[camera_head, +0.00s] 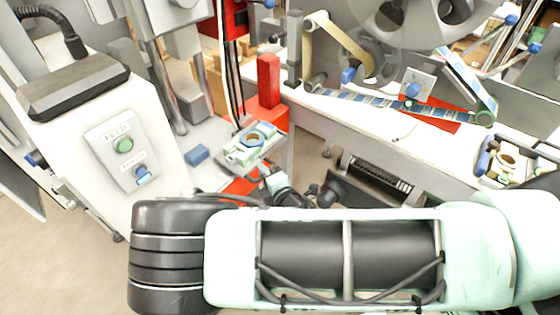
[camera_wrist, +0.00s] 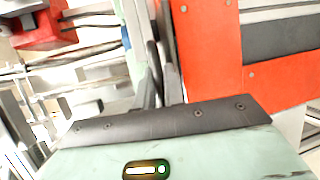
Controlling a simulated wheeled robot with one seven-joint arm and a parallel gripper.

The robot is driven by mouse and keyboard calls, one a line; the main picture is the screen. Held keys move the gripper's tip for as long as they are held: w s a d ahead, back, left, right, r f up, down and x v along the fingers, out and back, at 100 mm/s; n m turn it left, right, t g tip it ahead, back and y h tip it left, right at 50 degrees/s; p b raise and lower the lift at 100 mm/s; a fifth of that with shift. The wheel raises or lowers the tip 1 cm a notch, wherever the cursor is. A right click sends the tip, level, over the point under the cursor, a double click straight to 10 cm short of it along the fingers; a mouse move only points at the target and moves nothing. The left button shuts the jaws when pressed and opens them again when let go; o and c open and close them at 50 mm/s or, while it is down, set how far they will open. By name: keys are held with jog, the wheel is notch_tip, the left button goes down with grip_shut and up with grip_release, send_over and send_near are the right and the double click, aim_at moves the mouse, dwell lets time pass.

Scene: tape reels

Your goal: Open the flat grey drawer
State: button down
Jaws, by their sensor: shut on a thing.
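The flat grey drawer (camera_head: 378,178) seems to be the low grey unit with a dark ribbed top, under the white bench in the head view. My gripper (camera_wrist: 162,82) shows in the wrist view as dark fingers close together on a thin dark upright piece, which looks like the drawer's handle. This piece runs beside an orange-red panel (camera_wrist: 215,55). The contact itself is mostly hidden. In the head view my arm crosses the foreground and covers much of the area below the bench. How far the drawer stands out cannot be told.
A white cabinet with a green button (camera_head: 124,145) stands at the left. Reels (camera_head: 375,55) and a tape strip (camera_head: 370,101) are above the bench (camera_head: 400,143). Clear floor shows at lower left.

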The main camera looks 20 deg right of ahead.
jog(key=s+a+b, duration=0.1)
jog(key=s+a, duration=0.4)
jog(key=a, duration=0.1)
jog(key=shift+a, duration=0.35)
jog(key=c, duration=1.5)
grip_release()
jog(key=b+v, duration=0.2)
jog(key=v, duration=1)
jog(key=shift+w, duration=0.1)
